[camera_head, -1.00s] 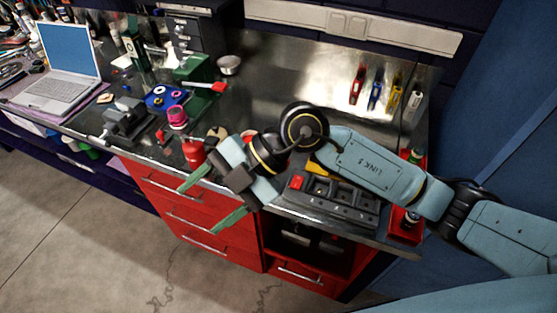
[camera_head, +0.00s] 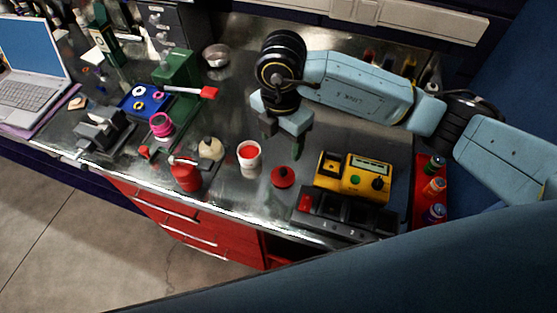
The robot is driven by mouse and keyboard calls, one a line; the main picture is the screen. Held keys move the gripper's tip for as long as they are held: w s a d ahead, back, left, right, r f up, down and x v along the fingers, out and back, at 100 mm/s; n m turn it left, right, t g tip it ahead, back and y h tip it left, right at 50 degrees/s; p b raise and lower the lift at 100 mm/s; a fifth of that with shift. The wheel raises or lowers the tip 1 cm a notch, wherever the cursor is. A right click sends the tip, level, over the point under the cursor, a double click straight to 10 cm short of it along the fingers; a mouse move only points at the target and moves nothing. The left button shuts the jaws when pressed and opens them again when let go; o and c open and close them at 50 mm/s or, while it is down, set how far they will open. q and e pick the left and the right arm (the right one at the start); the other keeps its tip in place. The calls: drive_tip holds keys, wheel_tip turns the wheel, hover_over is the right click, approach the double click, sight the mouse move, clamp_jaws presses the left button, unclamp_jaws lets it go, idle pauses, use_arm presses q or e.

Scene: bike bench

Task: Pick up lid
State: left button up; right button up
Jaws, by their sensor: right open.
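A small round red lid (camera_head: 283,176) with a raised knob lies flat on the metal benchtop (camera_head: 225,195). A white cup (camera_head: 249,160) with red at its top stands just left of it. My right gripper (camera_head: 284,144) is open and empty, its green-tipped fingers pointing down above the bench, just behind the lid and apart from it in the picture. Its height above the bench is hard to judge. My left gripper is not in view.
A yellow device (camera_head: 353,176) and a dark tray (camera_head: 345,213) stand right of the lid. A red can (camera_head: 185,174) and a beige round-topped container (camera_head: 211,148) stand left of the cup. Small bottles sit in a red tray (camera_head: 418,199) at the right.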

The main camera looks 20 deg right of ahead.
hover_over(283, 170)
drive_tip(key=f, duration=0.6)
drive_tip(key=shift+s+a, duration=0.25)
drive_tip(key=shift+w+f, duration=0.1)
drive_tip(key=shift+f, duration=0.2)
drive_tip(key=f, duration=0.1)
drive_tip(key=f+p, duration=0.1)
drive_tip(key=shift+d+f, duration=0.2)
drive_tip(key=shift+f, duration=0.1)
wheel_tip(283, 170, down, 2)
drive_tip(key=shift+w+f, duration=0.1)
drive_tip(key=shift+f, duration=0.25)
drive_tip(key=shift+c, duration=0.5)
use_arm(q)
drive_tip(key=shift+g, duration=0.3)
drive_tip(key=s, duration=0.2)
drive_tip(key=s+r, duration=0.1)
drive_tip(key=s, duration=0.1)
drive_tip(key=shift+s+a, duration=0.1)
use_arm(e)
drive_tip(key=c, duration=0.7)
